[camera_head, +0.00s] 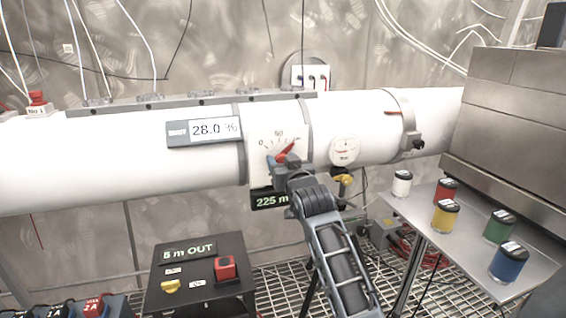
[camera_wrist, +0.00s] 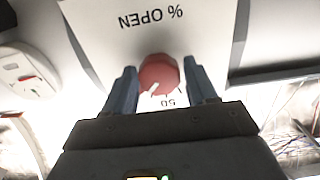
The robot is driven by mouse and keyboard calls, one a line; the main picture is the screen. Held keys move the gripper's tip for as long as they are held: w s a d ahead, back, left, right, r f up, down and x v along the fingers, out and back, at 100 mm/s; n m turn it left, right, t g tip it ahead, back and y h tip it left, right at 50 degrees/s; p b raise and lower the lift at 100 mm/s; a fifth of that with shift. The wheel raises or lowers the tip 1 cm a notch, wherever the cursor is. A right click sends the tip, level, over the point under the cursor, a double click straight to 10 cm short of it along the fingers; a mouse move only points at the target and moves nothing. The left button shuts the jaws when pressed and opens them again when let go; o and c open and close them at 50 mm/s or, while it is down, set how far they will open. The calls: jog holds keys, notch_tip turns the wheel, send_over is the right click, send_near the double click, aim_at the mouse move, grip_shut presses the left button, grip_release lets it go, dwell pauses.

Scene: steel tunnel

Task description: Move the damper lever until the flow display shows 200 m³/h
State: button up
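The red damper lever (camera_head: 286,151) sits on a white dial plate on the pipe and leans up and right, past the 50 mark. In the wrist view its round red knob (camera_wrist: 158,73) lies between my two fingers. My gripper (camera_head: 279,162) is at the dial, its fingers (camera_wrist: 160,80) apart on either side of the knob. The left finger seems close against it. Whether both fingers press on it I cannot tell. The flow display (camera_head: 269,201) below the dial reads 225 m; its right end is hidden behind my arm.
A round gauge (camera_head: 344,151) is right of the dial. A black box (camera_head: 200,274) with a red button stands below. A side table (camera_head: 414,208) at right holds several coloured jars.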

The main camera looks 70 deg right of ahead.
jog(key=c, duration=0.7)
jog(key=shift+o, duration=0.2)
jog(key=shift+r+n+p, duration=0.1)
jog(key=shift+n+p, duration=0.55)
jog(key=shift+n, duration=0.75)
jog(key=o, duration=1)
jog(key=shift+a, duration=0.1)
jog(key=shift+b+v, duration=0.35)
jog(key=shift+v, duration=3.5)
